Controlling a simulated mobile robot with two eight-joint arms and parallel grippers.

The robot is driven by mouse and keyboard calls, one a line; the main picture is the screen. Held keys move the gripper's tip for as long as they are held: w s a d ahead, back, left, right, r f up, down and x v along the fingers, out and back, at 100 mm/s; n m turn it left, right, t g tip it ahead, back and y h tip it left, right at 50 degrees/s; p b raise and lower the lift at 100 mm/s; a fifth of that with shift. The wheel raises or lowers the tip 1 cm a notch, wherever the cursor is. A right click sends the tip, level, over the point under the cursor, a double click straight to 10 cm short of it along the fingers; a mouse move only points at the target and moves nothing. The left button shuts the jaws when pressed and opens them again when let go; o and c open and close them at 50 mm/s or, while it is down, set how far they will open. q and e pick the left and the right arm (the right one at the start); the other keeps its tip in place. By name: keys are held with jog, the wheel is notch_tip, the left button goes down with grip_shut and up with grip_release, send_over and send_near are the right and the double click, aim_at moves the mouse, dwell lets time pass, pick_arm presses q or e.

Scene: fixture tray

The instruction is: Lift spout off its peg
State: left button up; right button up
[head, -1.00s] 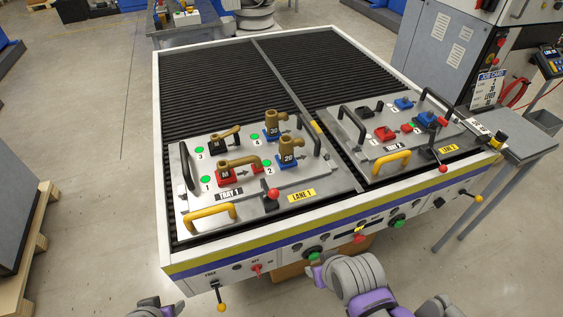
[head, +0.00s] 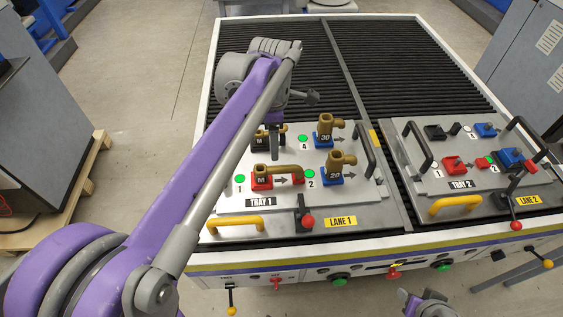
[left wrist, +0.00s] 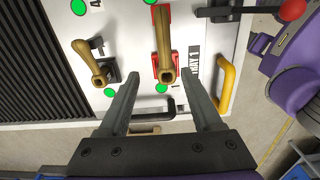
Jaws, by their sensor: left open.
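Brass-coloured spouts stand on square bases on tray 1 (head: 232,222). One spout (head: 283,169) is on a red base beside green dot 1; it also shows in the left wrist view (left wrist: 164,40). Another spout (left wrist: 91,62) is on a black base, mostly hidden behind my gripper in the head view. My left gripper (head: 277,147) points down over the left part of the tray, open and empty. Its fingers (left wrist: 160,88) lie either side of the red-based spout's near end, apart from it.
Tray 2 (head: 455,185) stands to the right with red, black and blue pieces. The black slatted bed (head: 400,60) behind is clear. Part of my right arm shows at the bottom edge.

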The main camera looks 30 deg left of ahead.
aim_at(275, 167)
pick_arm(q)
jog(key=f, duration=0.4)
jog(key=shift+s+f, duration=0.25)
jog(key=shift+f, duration=0.1)
jog(key=shift+s+d+f, duration=0.1)
jog(key=shift+d+f, duration=0.05)
jog(key=shift+f, duration=1.3)
jog(key=shift+d+f, duration=0.1)
jog(key=shift+f, duration=1.35)
grip_shut()
jog(key=shift+r, duration=0.1)
